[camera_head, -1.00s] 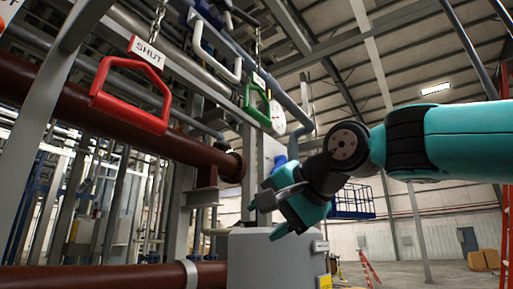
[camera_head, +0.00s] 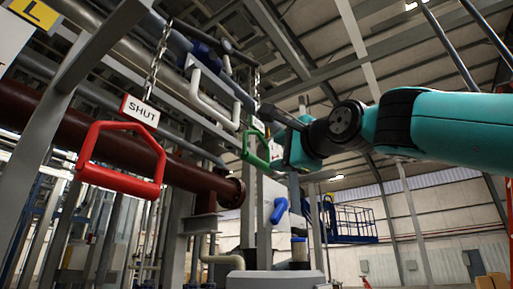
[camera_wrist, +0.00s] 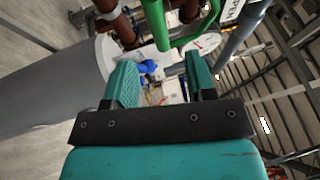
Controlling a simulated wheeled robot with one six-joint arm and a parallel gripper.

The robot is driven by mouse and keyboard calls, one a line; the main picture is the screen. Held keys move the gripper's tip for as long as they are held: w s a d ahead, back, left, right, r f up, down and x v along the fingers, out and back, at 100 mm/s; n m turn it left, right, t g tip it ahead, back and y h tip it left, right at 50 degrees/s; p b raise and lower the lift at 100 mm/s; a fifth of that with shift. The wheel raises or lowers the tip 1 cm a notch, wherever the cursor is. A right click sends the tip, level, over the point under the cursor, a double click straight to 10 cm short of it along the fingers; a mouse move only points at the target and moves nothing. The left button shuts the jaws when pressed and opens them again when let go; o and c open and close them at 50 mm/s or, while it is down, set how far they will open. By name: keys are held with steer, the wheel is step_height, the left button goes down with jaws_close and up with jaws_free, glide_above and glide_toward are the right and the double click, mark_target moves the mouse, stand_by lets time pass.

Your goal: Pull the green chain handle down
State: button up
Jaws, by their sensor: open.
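The green chain handle (camera_head: 256,160) hangs by a chain from overhead, just left of my gripper in the head view. In the wrist view the green handle (camera_wrist: 180,38) shows at the top, beyond the fingertips and outside the gap between them. My gripper (camera_wrist: 160,80) is open with nothing between its teal fingers. In the head view my gripper (camera_head: 284,140) is seen side-on next to the handle, and part of the handle's right side is hard to make out there. I see no clear contact.
A red handle (camera_head: 122,180) with a SHUT tag (camera_head: 140,110) hangs at the left. A dark red pipe (camera_head: 120,145) and steel posts stand behind. A grey cylindrical body (camera_wrist: 45,95) is at left in the wrist view.

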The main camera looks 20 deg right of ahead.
mark_target(260, 160)
steer(key=p+x, duration=0.4)
steer(key=x, duration=0.5)
steer(key=shift+w+a, duration=0.1)
steer(key=shift+w, duration=0.5)
jaws_close()
